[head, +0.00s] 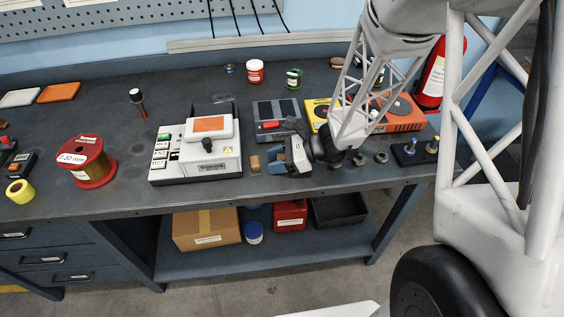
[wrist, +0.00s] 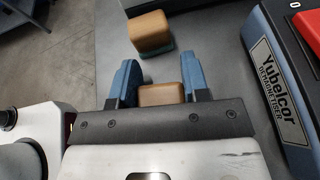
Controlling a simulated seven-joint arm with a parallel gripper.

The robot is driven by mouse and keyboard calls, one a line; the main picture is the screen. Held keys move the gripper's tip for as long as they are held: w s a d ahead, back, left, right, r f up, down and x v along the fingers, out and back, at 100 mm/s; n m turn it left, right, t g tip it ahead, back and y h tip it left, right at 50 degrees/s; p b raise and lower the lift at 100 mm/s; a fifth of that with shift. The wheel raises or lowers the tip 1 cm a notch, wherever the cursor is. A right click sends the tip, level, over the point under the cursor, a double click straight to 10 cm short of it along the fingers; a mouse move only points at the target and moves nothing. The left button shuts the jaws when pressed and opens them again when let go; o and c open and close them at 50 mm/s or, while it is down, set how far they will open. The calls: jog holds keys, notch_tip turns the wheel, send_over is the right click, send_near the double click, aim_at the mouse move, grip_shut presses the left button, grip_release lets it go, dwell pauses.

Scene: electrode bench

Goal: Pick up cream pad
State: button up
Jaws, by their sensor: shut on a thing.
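A pale cream-white pad (head: 20,97) lies flat at the far left of the bench in the head view, beside an orange pad (head: 58,92). My gripper (head: 274,161) is low over the bench front, far to the right of that pad, just right of the white machine. In the wrist view my gripper (wrist: 160,82) has its blue fingers shut on a small tan block (wrist: 160,94). A second tan block with a teal underside (wrist: 150,32) stands just beyond the fingertips; it also shows in the head view (head: 255,161). The held block is mostly hidden in the head view.
The white machine (head: 170,173) stands close left of my gripper. A blue-grey demagnetiser (head: 277,112) stands behind it; its labelled side shows in the wrist view (wrist: 270,75). A red wire spool (head: 85,160) stands farther left. The bench's back middle is fairly clear.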

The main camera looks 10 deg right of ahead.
jog(key=shift+c, duration=0.4)
jog(key=shift+r, duration=0.1)
jog(key=shift+r, duration=1.65)
jog(key=s+d, duration=0.1)
jog(key=s, duration=0.6)
jog(key=s+d+r, duration=0.1)
jog(key=s+d, duration=0.1)
jog(key=s, duration=0.6)
jog(key=shift+s+d+r, duration=0.25)
jog(key=shift+s+d, duration=0.05)
